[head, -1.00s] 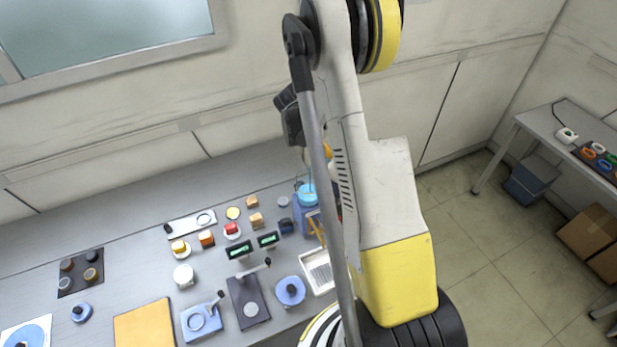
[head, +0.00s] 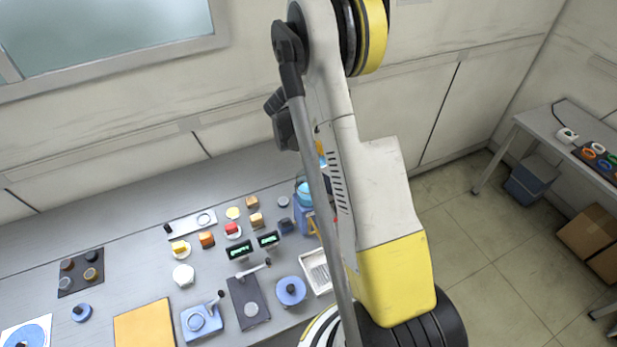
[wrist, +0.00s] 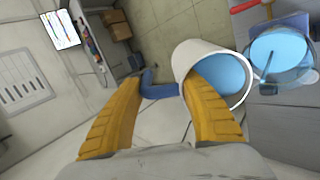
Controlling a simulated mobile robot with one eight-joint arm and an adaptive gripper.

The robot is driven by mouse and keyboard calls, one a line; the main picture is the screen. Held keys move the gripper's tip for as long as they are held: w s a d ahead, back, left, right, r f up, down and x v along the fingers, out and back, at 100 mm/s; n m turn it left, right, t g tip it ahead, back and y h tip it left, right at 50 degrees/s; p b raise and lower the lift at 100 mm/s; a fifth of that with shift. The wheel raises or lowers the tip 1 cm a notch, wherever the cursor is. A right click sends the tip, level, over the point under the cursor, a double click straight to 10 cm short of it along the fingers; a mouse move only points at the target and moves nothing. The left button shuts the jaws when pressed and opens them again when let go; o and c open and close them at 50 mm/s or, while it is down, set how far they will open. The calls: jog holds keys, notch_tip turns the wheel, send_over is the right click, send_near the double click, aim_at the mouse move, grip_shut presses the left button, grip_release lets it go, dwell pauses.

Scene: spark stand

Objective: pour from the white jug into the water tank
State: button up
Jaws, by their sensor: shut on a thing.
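The white jug (wrist: 186,60) with a blue handle (wrist: 160,86) is in the wrist view. It is tilted, its mouth towards the right, with blue water (wrist: 222,74) inside near the rim. My gripper (wrist: 150,92) is shut on the blue handle, between its yellow fingers. The water tank (wrist: 280,58), clear-walled with blue water in it, is right of the jug's mouth. In the head view the tank (head: 304,192) stands on the bench beside my arm. My arm hides most of the gripper and jug there. I cannot make out a falling stream.
The grey bench (head: 130,262) holds several small parts, two green displays, a white tray (head: 316,270) and an orange pad (head: 145,326). A side table (head: 545,122) stands at right, with a blue bin (head: 530,180) and cardboard boxes (head: 592,240) by it. Floor between is clear.

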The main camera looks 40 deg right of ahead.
jog(key=shift+a+r+h, duration=0.15)
jog(key=shift+r+h, duration=0.05)
jog(key=shift+h, duration=0.1)
jog(key=shift+w+a+f+g+h, duration=0.15)
jog(key=shift+a+f+g+h, duration=0.1)
jog(key=shift+g+h, duration=0.35)
dwell(1.4)
jog(key=shift+w+a+r+g+h, duration=0.25)
jog(key=shift+a+r+g+h, duration=0.15)
jog(key=shift+h, duration=0.6)
dwell(1.6)
